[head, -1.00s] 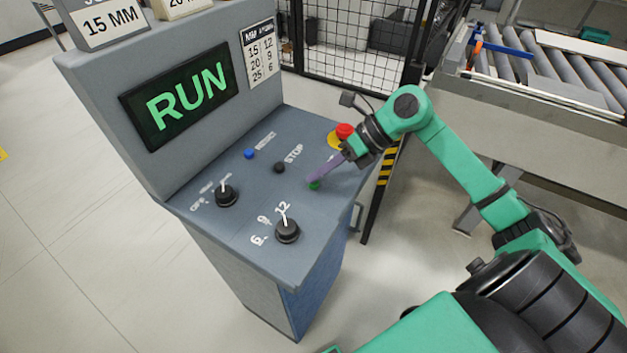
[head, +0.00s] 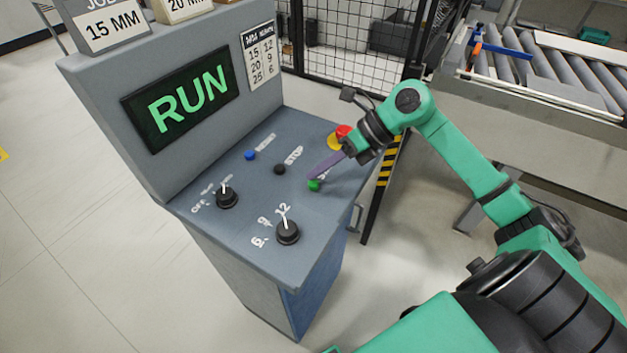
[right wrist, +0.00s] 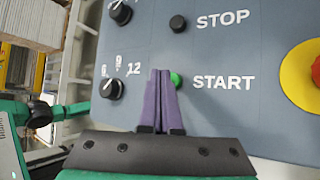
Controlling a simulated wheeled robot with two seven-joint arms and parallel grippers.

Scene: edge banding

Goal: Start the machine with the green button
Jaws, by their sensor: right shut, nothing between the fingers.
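The green START button (head: 314,186) sits on the sloped console panel (head: 240,205). My right gripper (head: 313,176) is shut and empty, its purple fingers pointing down at the panel just above the green button. In the right wrist view the green button (right wrist: 176,79) shows right beside the fingertips (right wrist: 160,72), partly hidden by them. I cannot tell whether they touch; in the head view a small gap seems to show. The display (head: 181,97) reads RUN in green. My left gripper is not in view.
A black STOP button (head: 279,169), a blue button (head: 250,155) and a red emergency button (head: 343,131) on yellow are nearby. Two black knobs (head: 287,232) (head: 227,198) sit at the front and left. A mesh fence (head: 345,50) and roller conveyor (head: 545,75) stand behind.

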